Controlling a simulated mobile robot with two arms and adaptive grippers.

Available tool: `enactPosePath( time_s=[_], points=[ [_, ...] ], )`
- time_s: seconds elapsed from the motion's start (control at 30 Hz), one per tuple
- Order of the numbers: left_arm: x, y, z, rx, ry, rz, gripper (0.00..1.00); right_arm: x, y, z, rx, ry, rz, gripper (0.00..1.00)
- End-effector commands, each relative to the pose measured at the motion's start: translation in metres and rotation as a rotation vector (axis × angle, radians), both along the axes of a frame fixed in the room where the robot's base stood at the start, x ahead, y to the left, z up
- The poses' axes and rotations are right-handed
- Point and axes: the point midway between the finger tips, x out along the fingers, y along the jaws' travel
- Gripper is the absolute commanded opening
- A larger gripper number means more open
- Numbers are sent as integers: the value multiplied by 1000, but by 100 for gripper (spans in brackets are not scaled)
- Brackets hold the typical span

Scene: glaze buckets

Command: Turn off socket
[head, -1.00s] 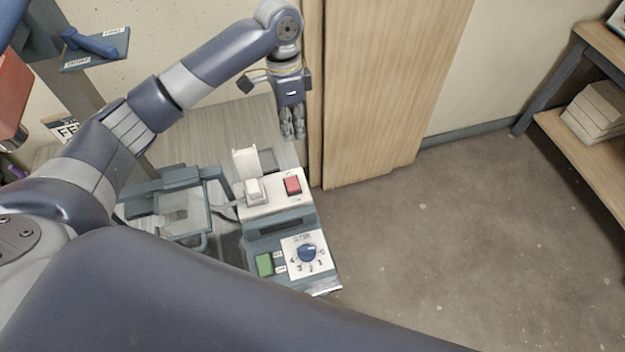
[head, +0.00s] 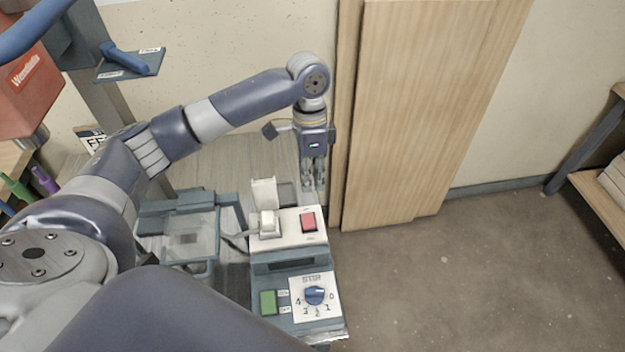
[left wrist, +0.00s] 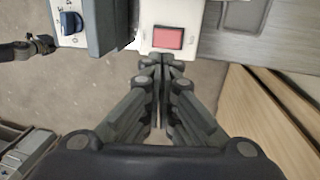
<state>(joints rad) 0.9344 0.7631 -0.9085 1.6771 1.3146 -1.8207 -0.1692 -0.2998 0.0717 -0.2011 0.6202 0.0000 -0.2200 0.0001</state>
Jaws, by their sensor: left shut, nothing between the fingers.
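The socket is a white box (head: 289,238) on the bench, with a red rocker switch (head: 308,221) on its right side and a white plug (head: 268,222) on its left side. The red switch also shows at the top of the left wrist view (left wrist: 167,38). My left gripper (head: 314,186) points down just behind the red switch, shut and empty. In the left wrist view its closed fingertips (left wrist: 162,60) appear just below the switch, close to the box edge. I cannot tell whether they touch it.
A machine with a blue dial (head: 315,295) and a green button (head: 268,302) stands in front of the socket. A grey frame (head: 190,235) stands to its left. A wooden panel (head: 420,120) rises behind on the right. The floor on the right is clear.

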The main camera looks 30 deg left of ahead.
Motion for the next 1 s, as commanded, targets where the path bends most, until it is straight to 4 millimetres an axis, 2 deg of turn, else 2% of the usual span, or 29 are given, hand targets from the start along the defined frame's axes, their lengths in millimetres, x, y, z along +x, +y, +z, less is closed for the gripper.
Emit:
enactPosePath(
  time_s=[0.1,0.3,0.5,0.7,1.0],
  points=[
    [-5,-2,-27,1,6,1,0,0,-4,2,-5,0,2,0],
    [-11,-7,-68,1,4,0,0,0,-8,5,-10,1,3,0],
    [-14,-10,-96,1,2,1,0,0,-9,8,-11,1,3,0],
    [-15,-11,-107,0,-1,-1,0,0,-9,9,-11,1,2,0],
    [-15,-11,-108,0,-1,-1,0,-1,-9,9,-11,1,2,0]
  ],
)
